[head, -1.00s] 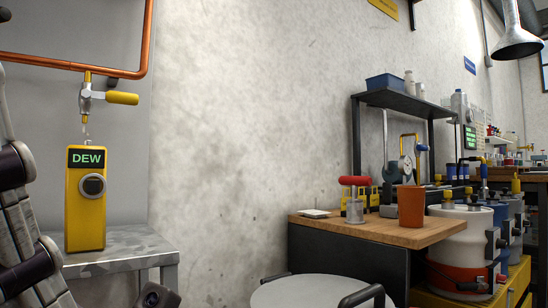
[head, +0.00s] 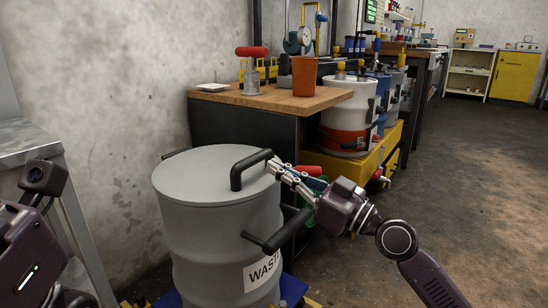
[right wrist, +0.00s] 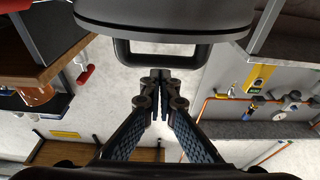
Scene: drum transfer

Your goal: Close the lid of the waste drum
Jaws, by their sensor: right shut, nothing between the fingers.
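The grey waste drum (head: 225,248) stands in the middle of the head view, with part of its "WASTE" label showing. Its round grey lid (head: 205,172) lies flat across the top; I see no gap at the rim. A black handle (head: 238,172) stands at the lid's right side. My right gripper (head: 272,167) is shut and empty, its fingertips at or very close to that handle; contact is unclear. In the right wrist view the shut fingertips (right wrist: 160,76) are just below a black handle bar (right wrist: 160,60). Only parts of my left arm show; its fingers are out of view.
A wooden-topped bench (head: 270,97) with an orange cup (head: 305,76) stands behind the drum. A black side handle (head: 277,232) sticks out from the drum. A grey metal table (head: 30,150) is at left. Floor (head: 470,190) is open at right.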

